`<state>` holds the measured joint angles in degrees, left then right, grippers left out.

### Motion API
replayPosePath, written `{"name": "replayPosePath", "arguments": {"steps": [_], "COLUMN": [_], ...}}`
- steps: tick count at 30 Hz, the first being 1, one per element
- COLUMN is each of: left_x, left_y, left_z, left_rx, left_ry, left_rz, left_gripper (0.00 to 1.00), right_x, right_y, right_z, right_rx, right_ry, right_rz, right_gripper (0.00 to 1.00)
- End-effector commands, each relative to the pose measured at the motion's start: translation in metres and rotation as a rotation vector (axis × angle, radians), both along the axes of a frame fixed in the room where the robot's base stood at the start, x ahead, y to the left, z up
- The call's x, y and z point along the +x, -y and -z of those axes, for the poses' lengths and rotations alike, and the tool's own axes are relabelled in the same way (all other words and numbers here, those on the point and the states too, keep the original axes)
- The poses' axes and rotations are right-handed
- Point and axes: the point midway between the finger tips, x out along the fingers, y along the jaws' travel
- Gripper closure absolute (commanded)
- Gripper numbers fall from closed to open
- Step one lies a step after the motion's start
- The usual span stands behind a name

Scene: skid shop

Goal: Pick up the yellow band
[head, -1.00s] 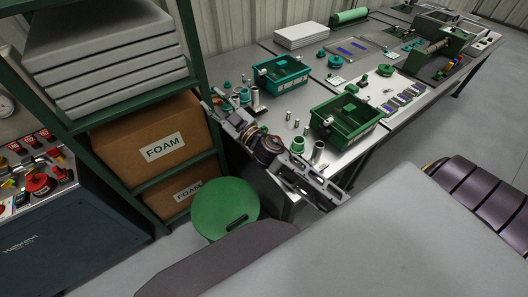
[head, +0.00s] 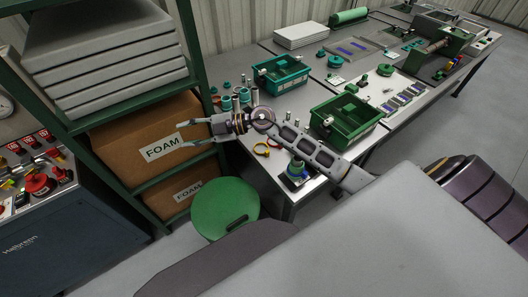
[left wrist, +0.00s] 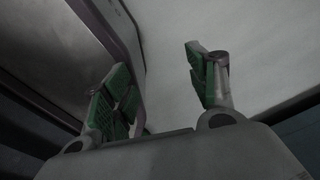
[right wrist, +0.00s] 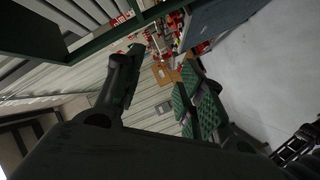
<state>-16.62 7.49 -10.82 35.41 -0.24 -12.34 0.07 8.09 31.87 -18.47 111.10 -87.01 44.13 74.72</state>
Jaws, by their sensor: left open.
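The yellow band (head: 261,148) is a small ring lying on the near left part of the grey bench, just below my right arm. My right gripper (head: 182,136) is open and empty, left of the band and away from it, in front of the shelf with the foam boxes. The right wrist view shows its two fingers (right wrist: 160,64) apart with nothing between them. My left gripper (left wrist: 156,66) shows only in the left wrist view. It is open and empty, against a pale surface. The band is not seen in either wrist view.
A dark green bin (head: 345,138) and a teal bin (head: 280,84) stand on the bench (head: 283,193). Several small cylinders stand near the band. A green shelf holds a foam box (head: 150,130) at left. A round green lid (head: 222,210) is below the bench's left end.

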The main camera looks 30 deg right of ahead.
Motion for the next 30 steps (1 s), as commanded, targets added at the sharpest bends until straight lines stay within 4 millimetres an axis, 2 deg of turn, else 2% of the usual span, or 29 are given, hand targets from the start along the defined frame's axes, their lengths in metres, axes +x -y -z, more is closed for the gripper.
{"name": "replayPosePath", "arguments": {"steps": [8, 14, 21, 30], "left_x": [0.016, 0.019, 0.01, -0.004], "left_y": [-0.001, 0.004, 0.009, 0.009], "left_z": [-0.001, -0.001, 0.0, 0.001], "left_rx": [0.001, -0.004, -0.009, -0.01], "left_ry": [0.017, 0.021, 0.011, -0.004], "left_rz": [0.001, -0.002, -0.003, -0.003], "left_gripper": [0.42, 0.42, 0.42, 0.42], "right_x": [-0.003, -0.004, -0.003, -0.007], "right_y": [0.027, 0.063, 0.125, 0.217], "right_z": [0.048, 0.079, 0.105, 0.113], "right_rx": [-0.272, -0.477, -0.724, -1.01], "right_ry": [-0.133, -0.259, -0.429, -0.664], "right_rz": [-0.084, -0.092, -0.037, 0.123], "right_gripper": [0.61, 0.61, 0.61, 0.61]}}
